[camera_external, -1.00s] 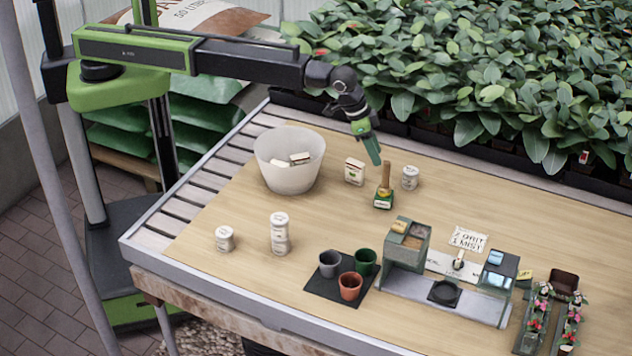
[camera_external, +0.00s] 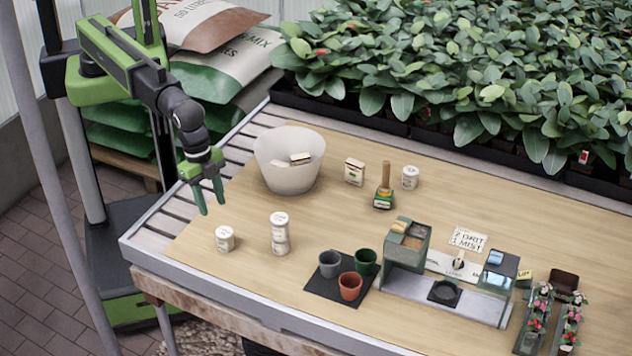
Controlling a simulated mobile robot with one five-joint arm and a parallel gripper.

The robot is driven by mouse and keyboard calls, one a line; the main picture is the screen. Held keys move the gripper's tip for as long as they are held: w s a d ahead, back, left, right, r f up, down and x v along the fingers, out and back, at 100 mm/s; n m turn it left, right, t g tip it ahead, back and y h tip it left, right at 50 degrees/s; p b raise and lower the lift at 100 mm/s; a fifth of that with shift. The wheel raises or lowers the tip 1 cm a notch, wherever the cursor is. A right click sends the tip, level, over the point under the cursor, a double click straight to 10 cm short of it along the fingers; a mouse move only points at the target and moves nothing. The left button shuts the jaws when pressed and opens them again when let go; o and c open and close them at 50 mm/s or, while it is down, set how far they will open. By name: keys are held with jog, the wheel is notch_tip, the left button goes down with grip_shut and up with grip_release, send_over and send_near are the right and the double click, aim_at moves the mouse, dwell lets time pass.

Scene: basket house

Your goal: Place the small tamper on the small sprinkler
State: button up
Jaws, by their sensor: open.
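A small tamper with an upright wooden handle (camera_external: 386,176) stands right of the white bowl. Its lower end meets a small green labelled piece (camera_external: 383,201); I cannot tell whether that piece is its foot or a separate thing under it. I cannot identify the small sprinkler for certain. My gripper (camera_external: 212,206) is open and empty, pointing down over the left part of the table, well left of the tamper and apart from everything.
A white bowl (camera_external: 289,183) holds small packets. A cream packet (camera_external: 354,172) and white tin (camera_external: 410,177) flank the tamper. Stacked white tins (camera_external: 279,246) and a single tin (camera_external: 224,240) stand front left. Pots (camera_external: 350,287) and a grey station (camera_external: 405,275) stand in front.

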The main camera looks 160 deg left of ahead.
jog(key=s+d+m, duration=0.1)
jog(key=s+d, duration=0.2)
jog(key=d, duration=0.5)
jog(key=s+d+m+g, duration=0.1)
jog(key=s+d, duration=0.3)
jog(key=d, duration=0.4)
jog(key=s+d+m+h, duration=0.1)
jog(key=s+d+m, duration=0.2)
jog(key=d, duration=0.5)
jog(key=shift+s+d+f, duration=0.15)
jog(key=shift+s, duration=0.15)
